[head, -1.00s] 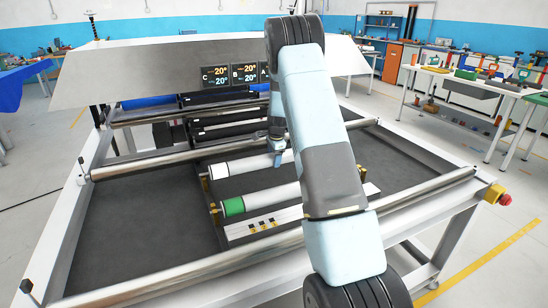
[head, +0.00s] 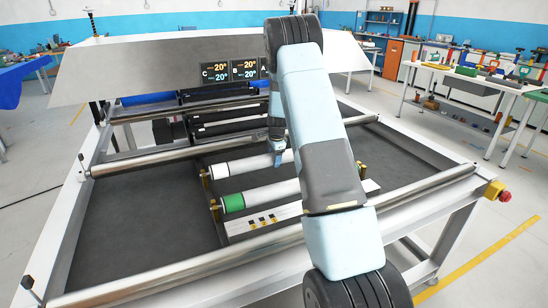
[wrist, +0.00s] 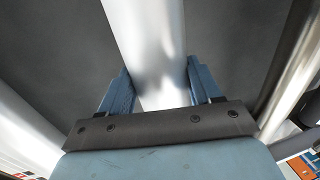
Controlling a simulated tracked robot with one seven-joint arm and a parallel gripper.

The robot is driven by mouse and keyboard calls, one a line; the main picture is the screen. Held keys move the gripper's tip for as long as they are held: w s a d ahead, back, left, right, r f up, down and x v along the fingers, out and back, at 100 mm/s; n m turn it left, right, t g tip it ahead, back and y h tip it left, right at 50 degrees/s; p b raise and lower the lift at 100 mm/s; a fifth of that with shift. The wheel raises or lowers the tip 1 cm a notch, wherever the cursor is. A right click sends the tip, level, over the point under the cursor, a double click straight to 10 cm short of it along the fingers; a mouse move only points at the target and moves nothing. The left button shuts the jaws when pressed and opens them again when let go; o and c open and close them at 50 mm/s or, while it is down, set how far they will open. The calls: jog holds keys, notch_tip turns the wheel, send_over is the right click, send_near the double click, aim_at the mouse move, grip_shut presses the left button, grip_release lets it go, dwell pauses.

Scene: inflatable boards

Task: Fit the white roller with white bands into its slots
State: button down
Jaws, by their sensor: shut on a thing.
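The white roller with white bands (head: 238,166) lies across the black frame in the head view, its left end at a brass bracket (head: 205,177). Its right part is hidden behind my arm, so I cannot tell whether both ends sit in their slots. My gripper (head: 278,158) is over the roller from above. In the wrist view the roller (wrist: 150,45) runs between the two blue fingers of my gripper (wrist: 160,88), which are shut on it.
A white roller with a green band (head: 262,196) lies parallel in front, beside a white strip with black and yellow marks (head: 262,222). Black rollers (head: 215,115) lie behind. Long steel bars (head: 150,160) cross the machine. Dark bed at left (head: 130,220) is clear.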

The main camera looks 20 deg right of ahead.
jog(key=shift+f, duration=0.3)
jog(key=shift+c, duration=0.7)
grip_release()
jog(key=shift+f, duration=0.1)
notch_tip(320, 180, up, 14)
jog(key=s, duration=0.2)
jog(key=shift+s+f, duration=0.25)
jog(key=shift+s, duration=0.1)
